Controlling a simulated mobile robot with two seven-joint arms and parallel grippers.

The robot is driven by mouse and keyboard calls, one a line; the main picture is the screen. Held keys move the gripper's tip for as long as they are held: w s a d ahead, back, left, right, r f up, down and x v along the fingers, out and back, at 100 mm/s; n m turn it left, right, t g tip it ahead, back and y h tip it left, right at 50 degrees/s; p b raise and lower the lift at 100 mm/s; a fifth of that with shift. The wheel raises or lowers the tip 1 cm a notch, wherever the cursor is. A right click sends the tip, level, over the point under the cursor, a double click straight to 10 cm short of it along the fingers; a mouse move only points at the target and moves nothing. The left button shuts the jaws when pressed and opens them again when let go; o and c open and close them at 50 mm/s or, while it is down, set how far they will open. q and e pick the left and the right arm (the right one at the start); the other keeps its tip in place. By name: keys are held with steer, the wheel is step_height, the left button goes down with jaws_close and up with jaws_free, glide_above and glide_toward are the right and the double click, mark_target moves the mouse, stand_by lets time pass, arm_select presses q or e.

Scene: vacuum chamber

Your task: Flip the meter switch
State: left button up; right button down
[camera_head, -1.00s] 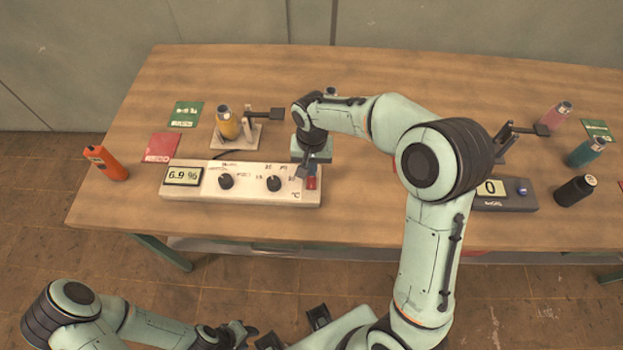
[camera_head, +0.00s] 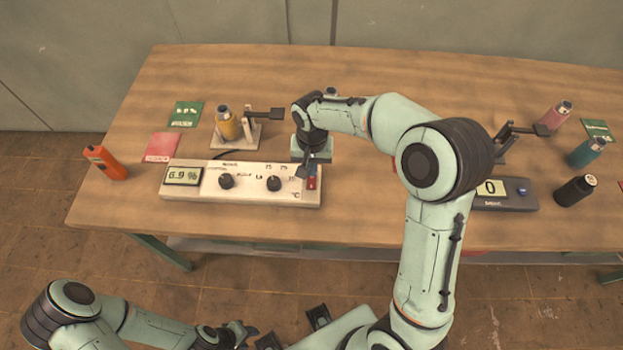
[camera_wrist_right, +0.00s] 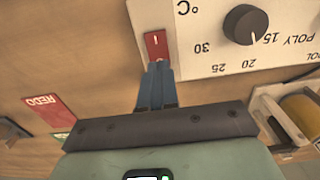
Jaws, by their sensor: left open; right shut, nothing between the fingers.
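The white meter (camera_head: 240,193) lies near the table's front edge, its display reading 6.9 %. It has two black knobs and a red rocker switch (camera_head: 312,183) at its right end. In the right wrist view the switch (camera_wrist_right: 156,42) shows a white line mark on its visible half; the fingers cover its lower end. My right gripper (camera_head: 304,171) is shut and empty, with its fingertips (camera_wrist_right: 158,66) right at the switch; I cannot tell whether they touch it. My left gripper (camera_head: 240,332) is open, low in front of the table, away from the meter.
An orange device (camera_head: 104,162) and red and green cards (camera_head: 161,147) are at the left. A dark meter (camera_head: 503,205) reading 0 and several bottles are at the right. Bare wood lies at the back.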

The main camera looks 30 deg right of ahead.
arm_select(q)
steer(key=shift+s+f+b, duration=0.35)
steer(key=shift+f+b, duration=0.15)
steer(key=shift+f, duration=0.15)
arm_select(e)
steer(key=shift+f, duration=0.9)
steer(key=shift+r+p, duration=1.95)
steer(key=shift+r, duration=1.65)
arm_select(q)
steer(key=w+r, duration=0.1)
steer(key=r, duration=0.1)
steer(key=w+r, duration=0.2)
steer(key=shift+w+r, duration=0.15)
steer(key=shift+r, duration=0.25)
arm_select(e)
steer(key=shift+f, duration=0.1)
